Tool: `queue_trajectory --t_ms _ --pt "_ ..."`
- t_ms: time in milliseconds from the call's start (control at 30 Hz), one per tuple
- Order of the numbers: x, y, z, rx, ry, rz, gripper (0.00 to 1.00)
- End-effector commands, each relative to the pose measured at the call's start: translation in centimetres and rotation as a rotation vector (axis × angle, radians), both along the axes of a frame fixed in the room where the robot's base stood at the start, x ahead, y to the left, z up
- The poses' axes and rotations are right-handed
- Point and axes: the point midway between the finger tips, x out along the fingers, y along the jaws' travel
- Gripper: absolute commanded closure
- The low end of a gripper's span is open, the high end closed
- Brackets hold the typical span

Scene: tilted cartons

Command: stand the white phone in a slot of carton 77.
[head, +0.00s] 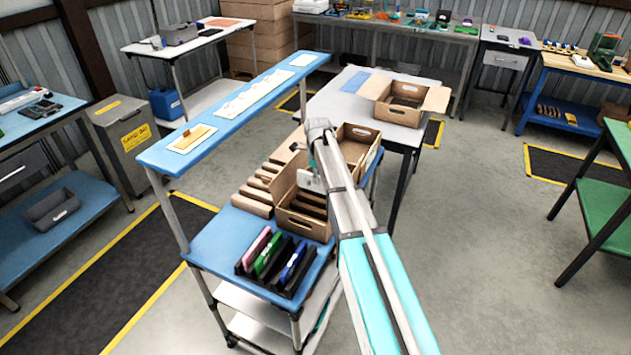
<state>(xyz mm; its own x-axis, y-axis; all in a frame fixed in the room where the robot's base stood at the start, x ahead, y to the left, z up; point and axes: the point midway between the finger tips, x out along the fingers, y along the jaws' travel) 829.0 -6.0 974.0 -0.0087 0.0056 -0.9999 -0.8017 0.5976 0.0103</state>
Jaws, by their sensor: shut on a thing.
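My gripper (313,163) hangs over the near brown carton (305,222) on the blue bench, partly hidden by my own arm. It is shut on a small white piece that looks like the white phone (311,181), at the carton's upper right side. I cannot tell whether the phone touches the carton. The near carton is tilted and has dark slots inside. A second brown carton (362,135) stands behind it, partly covered by my arm. No carton number is readable, so I cannot tell which is carton 77.
A black rack (285,284) with pink, green and blue phones stands at the bench's front. Brown slotted pieces (252,202) lie left of the near carton. A raised blue shelf (225,113) runs along the bench's left. An open carton (405,96) sits on the table behind.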

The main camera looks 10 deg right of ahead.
Motion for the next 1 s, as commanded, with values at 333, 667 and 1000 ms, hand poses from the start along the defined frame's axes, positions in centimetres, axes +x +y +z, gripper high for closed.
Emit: queue_trajectory --t_ms 333,667,1000 --pt "0.0 0.5 0.0 0.0 0.0 0.007 1.0" --pt "0.0 0.6 -0.6 0.0 0.0 0.008 1.0" --pt "0.0 0.7 -2.1 0.0 0.0 0.009 1.0"
